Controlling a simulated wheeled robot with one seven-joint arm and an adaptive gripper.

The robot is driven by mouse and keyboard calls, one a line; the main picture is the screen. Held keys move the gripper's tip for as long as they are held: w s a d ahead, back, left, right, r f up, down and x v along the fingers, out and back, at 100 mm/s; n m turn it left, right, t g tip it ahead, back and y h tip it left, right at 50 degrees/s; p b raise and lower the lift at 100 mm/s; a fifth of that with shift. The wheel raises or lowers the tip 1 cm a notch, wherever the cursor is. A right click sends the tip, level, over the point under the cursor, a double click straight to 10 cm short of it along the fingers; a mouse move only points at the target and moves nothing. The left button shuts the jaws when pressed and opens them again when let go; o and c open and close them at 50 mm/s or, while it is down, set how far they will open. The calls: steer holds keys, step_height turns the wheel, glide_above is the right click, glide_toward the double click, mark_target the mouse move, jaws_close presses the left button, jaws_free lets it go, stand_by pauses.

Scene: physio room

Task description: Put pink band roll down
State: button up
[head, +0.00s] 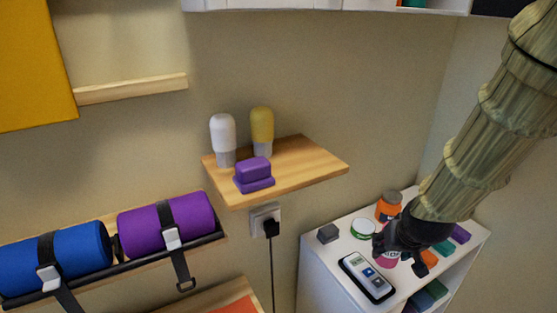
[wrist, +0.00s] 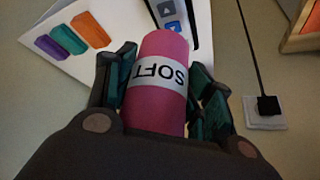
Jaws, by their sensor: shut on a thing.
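The pink band roll (wrist: 158,108) has a pale label reading "SOFT" and lies between the two fingers in the wrist view. My gripper (wrist: 162,95) is shut on it, one finger on each side. In the head view my gripper (head: 398,246) is above the white shelf unit's top (head: 322,258), and a bit of the pink roll (head: 387,260) shows below the fingers. The gripper hides most of the roll there. I cannot tell whether the roll touches the shelf top.
On the white top stand a grey block (head: 327,233), a round green-edged tin (head: 363,229), an orange jar (head: 389,206), a handheld device (head: 367,277), and orange, teal and purple pieces near the right edge. A wooden wall shelf (head: 310,168) juts out at left.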

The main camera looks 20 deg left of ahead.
steer(key=s+a+r+n+y+p, duration=0.15)
steer(key=s+a+r, duration=0.25)
steer(key=r, duration=0.6)
steer(key=s+a+r+n+g, duration=0.1)
steer(key=s+a+r+n, duration=0.15)
steer(key=r, duration=0.75)
steer(key=s+a+r+n+y, duration=0.1)
steer(key=s+a+r, duration=0.4)
steer(key=r, duration=0.4)
steer(key=p, duration=0.6)
glide_above(315, 162)
steer(key=shift+s+f, duration=0.15)
steer(key=shift+f, duration=0.45)
step_height(315, 162, down, 3)
steer(key=shift+a+f+p, duration=0.1)
steer(key=shift+f+p, duration=0.1)
steer(key=shift+p, duration=0.75)
